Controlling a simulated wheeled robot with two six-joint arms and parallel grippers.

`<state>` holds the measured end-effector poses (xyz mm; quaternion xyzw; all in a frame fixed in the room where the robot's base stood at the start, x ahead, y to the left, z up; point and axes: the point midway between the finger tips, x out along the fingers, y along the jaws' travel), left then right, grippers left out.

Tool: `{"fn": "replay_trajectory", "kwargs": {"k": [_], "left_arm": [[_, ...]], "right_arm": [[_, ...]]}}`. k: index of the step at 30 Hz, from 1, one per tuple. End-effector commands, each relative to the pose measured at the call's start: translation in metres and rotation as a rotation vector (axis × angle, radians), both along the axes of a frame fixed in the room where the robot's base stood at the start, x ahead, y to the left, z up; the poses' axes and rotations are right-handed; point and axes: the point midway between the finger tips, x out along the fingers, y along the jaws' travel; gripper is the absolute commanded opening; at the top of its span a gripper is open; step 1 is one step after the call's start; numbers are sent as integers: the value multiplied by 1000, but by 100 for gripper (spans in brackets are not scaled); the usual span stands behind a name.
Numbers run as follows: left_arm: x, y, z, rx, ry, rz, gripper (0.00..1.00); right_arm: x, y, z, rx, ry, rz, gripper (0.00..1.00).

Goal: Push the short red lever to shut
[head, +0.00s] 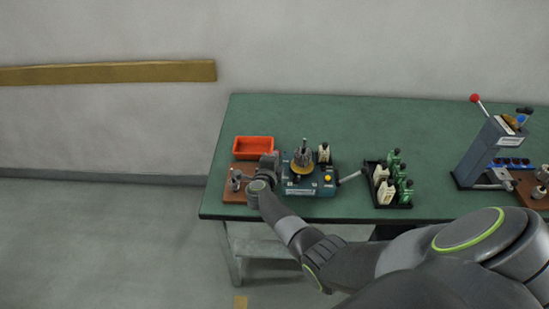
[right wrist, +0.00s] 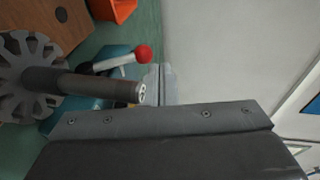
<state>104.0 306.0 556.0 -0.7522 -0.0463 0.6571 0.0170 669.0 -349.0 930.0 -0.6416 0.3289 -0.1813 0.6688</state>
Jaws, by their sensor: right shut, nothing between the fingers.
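The short red lever shows in the right wrist view as a red ball (right wrist: 143,53) on a pale metal stem, beside the blue winding fixture (right wrist: 110,58). An upright dark shaft with a slotted disc (right wrist: 28,75) stands on that fixture. My right gripper (right wrist: 161,85) is shut and empty, with its fingertips close below and right of the red ball; I cannot tell if they touch. In the head view, my right gripper (head: 270,162) is at the left side of the blue fixture (head: 325,182) and hides the short lever there. My left gripper is not in view.
An orange bin (head: 253,147) and a brown board (head: 236,196) lie left of the fixture. A black tray (head: 395,204) of green and white bottles stands to the right. Farther right is a press with a long red-knobbed lever (head: 474,98). The green table (head: 350,120) is clear behind.

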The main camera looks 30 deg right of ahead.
Motion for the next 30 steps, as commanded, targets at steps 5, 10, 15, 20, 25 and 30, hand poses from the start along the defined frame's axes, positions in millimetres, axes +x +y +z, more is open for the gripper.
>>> {"fn": "replay_trajectory", "kwargs": {"k": [5,10,15,20,25,30], "left_arm": [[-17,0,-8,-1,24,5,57],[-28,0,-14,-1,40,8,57],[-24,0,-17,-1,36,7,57],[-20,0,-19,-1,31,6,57],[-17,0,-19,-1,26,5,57],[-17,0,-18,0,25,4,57]], "right_arm": [[11,-8,-2,0,3,-1,0],[20,-13,-2,1,2,0,0],[26,-17,-2,1,1,0,0],[29,-19,-2,1,1,0,0],[30,-19,-2,1,1,0,0],[30,-19,-2,1,1,0,0]]}}
